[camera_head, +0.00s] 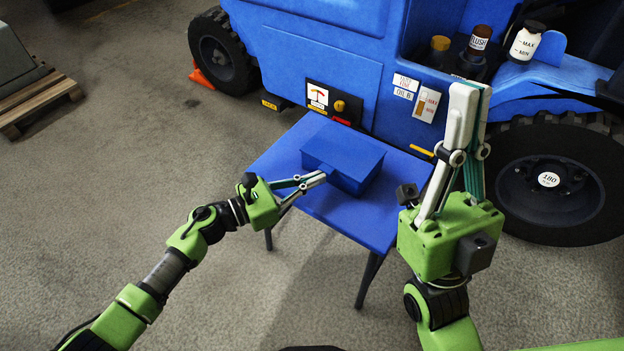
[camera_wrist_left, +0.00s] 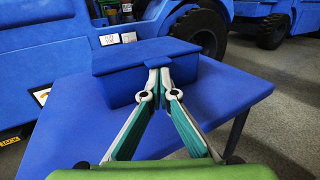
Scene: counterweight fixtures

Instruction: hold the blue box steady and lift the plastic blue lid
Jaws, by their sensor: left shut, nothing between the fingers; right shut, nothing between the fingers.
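The blue box (camera_head: 355,178) stands upright on a small blue table, with its flat blue lid (camera_head: 343,148) closed on top. In the left wrist view the box (camera_wrist_left: 120,90) and lid (camera_wrist_left: 150,50) fill the middle, with a small tab at the lid's front edge. My left gripper (camera_head: 321,177) is shut and empty, its tips close to the box's front by the tab; whether they touch is unclear. It also shows in the left wrist view (camera_wrist_left: 158,72). My right gripper (camera_head: 474,88) is shut and empty, pointing up, to the right of the table.
The blue table (camera_head: 290,158) has clear room around the box. A blue vehicle (camera_head: 305,50) with black wheels (camera_head: 548,180) stands close behind it. Several bottles (camera_head: 478,42) sit on the vehicle. A wooden pallet (camera_head: 38,100) lies at the far left. The floor in front is free.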

